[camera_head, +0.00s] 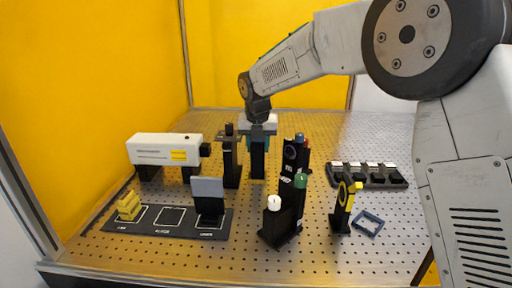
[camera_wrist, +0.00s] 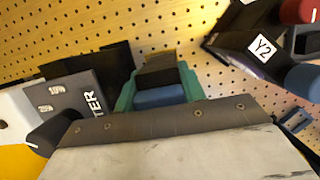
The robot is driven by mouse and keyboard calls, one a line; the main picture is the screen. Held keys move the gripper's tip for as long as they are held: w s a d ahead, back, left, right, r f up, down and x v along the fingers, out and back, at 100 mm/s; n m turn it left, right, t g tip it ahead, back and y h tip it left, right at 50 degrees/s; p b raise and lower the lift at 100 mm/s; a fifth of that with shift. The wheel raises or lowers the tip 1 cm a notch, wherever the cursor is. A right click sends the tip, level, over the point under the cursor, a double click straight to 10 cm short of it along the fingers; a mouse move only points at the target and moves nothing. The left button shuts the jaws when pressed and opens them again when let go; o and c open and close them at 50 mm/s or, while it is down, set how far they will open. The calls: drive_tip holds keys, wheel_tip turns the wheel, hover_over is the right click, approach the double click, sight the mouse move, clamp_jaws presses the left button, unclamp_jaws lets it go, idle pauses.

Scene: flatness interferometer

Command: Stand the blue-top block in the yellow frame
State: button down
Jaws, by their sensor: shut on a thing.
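My gripper (camera_head: 258,132) has teal fingers and is shut on the blue-top block (camera_head: 258,162), a tall dark block that looks upright below it. In the wrist view the fingers of my gripper (camera_wrist: 158,88) sit on both sides of the block's blue top (camera_wrist: 160,98). The top is hidden in the head view. A small yellow patch (camera_head: 258,179) shows at the block's foot; it may be part of the yellow frame, but most of it is hidden. I cannot tell whether the block stands inside it.
A dark post (camera_head: 232,165) stands close left of the block, and dark mounts with coloured knobs (camera_head: 299,181) stand close right. A white instrument (camera_head: 166,149) is at left. A blue frame (camera_head: 369,223) lies empty at right, beside a yellow ring mount (camera_head: 344,205). The front breadboard (camera_head: 350,262) is clear.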

drive_tip(key=shift+f, duration=0.2)
drive_tip(key=c, duration=1.1)
unclamp_jaws()
drive_tip(key=shift+a+f, duration=0.1)
drive_tip(key=shift+f, duration=0.05)
drive_tip(key=v, duration=1.2)
drive_tip(key=shift+s, duration=0.1)
